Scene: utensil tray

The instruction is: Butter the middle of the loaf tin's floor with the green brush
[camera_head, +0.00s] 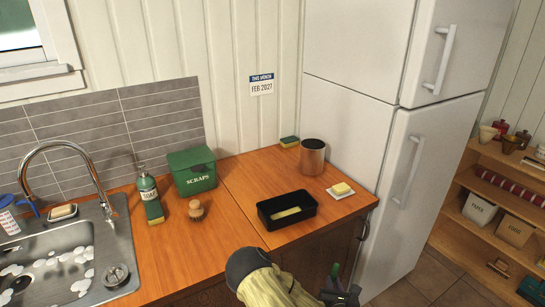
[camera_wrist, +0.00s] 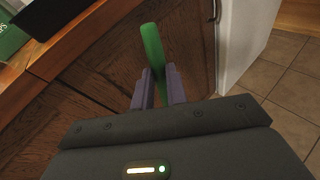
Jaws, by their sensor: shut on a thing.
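The black loaf tin (camera_head: 262,219) stands on the wooden counter near its front edge. A pale yellow strip (camera_head: 288,213) lies along the middle of its floor. My gripper (camera_head: 338,287) is low in front of the counter, right of the tin and apart from it. In the wrist view my gripper (camera_wrist: 158,88) is shut on the green brush (camera_wrist: 152,42), whose green handle sticks up between the fingers. Its bristles cannot be made out. A little of the green also shows in the head view (camera_head: 335,270). The tin's dark corner (camera_wrist: 42,18) shows at the wrist view's upper left.
A white dish (camera_head: 337,195) with yellow butter (camera_head: 342,188) sits right of the tin. A metal canister (camera_head: 312,158) and a sponge (camera_head: 289,142) stand behind. A green scraps box (camera_head: 192,172), a soap bottle (camera_head: 148,190) and a round wooden brush (camera_head: 196,209) are left. The fridge (camera_head: 390,150) borders the right.

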